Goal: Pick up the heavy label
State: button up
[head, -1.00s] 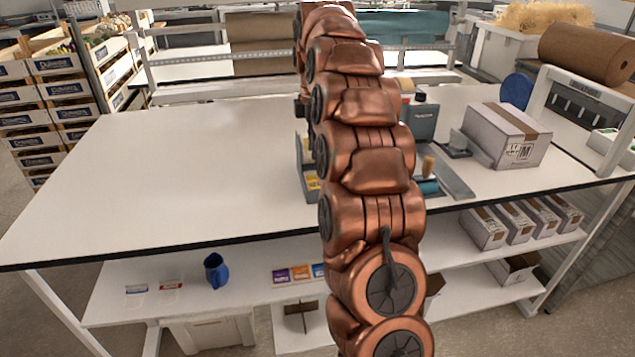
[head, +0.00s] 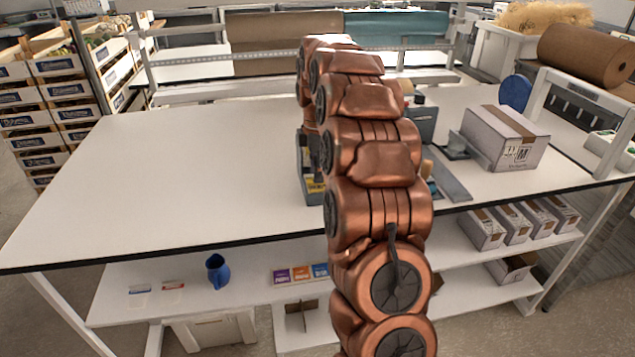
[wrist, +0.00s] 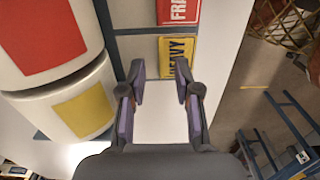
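The heavy label (wrist: 177,52) is a yellow card with dark lettering in a compartment of a grey holder (wrist: 138,42) in the wrist view. My gripper (wrist: 160,76) is open, its two fingers pointing toward that compartment. The right fingertip overlaps the label's lower edge in the picture; I cannot tell whether they touch. Nothing shows between the fingers. In the head view my arm hides the gripper, and a bit of yellow (head: 314,187) shows at the holder beside the arm.
A red label (wrist: 179,10) lies in the compartment above. White rolls with a red and a yellow patch (wrist: 82,112) stand close on the left in the wrist view. A carton (head: 503,138) stands right of my arm. The left tabletop (head: 190,170) is clear.

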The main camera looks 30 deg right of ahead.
jog(key=shift+f, duration=0.75)
grip_shut()
jog(key=shift+r, duration=0.1)
